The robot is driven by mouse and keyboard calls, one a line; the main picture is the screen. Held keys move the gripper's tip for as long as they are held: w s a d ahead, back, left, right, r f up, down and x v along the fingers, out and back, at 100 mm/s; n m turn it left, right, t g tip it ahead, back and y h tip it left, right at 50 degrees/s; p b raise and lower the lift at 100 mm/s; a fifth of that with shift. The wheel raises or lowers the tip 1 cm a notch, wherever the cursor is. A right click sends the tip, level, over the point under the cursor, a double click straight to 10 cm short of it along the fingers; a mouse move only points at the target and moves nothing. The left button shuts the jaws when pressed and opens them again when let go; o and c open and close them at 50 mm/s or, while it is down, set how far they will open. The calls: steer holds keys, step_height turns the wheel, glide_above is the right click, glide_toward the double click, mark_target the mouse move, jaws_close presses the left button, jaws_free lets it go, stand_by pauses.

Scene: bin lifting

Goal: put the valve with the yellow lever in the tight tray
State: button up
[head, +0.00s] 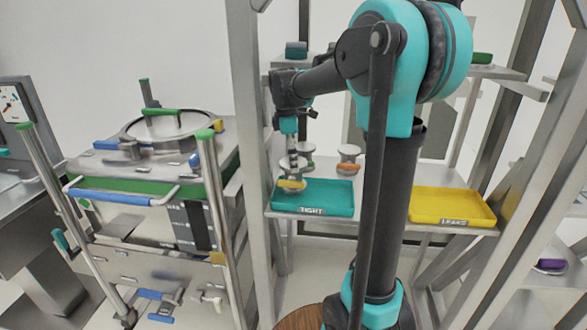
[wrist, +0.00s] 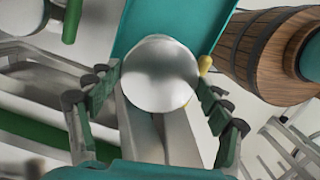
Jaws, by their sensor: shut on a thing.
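My gripper (head: 291,158) is shut on the valve with the yellow lever (head: 291,174), a silver body with its yellow lever low down. In the head view the valve overlaps the left part of the teal tray marked TIGHT (head: 330,208). Its exact height above the tray is unclear. In the wrist view the valve's round silver face (wrist: 158,75) lies between the fingers (wrist: 160,88), with the yellow lever's tip showing at right. The teal tray (wrist: 172,20) shows beyond it at the top. The valve hides part of the tray.
Two other valves, one with a green part (head: 306,156) and one with an orange part (head: 348,157), stand behind the teal tray. A yellow tray marked LEAKS (head: 475,208) is at right. Metal shelf posts (head: 255,110) stand close to my arm. A barrel (wrist: 265,50) shows in the wrist view.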

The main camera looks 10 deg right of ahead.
steer(key=shift+f, duration=1.6)
steer(key=shift+f, duration=0.15)
steer(key=o, duration=1.9)
steer(key=shift+c, duration=0.2)
steer(key=r, duration=0.4)
steer(key=a+r, duration=0.1)
steer(key=r, duration=0.7)
steer(key=shift+a+r, duration=0.15)
steer(key=shift+a, duration=0.05)
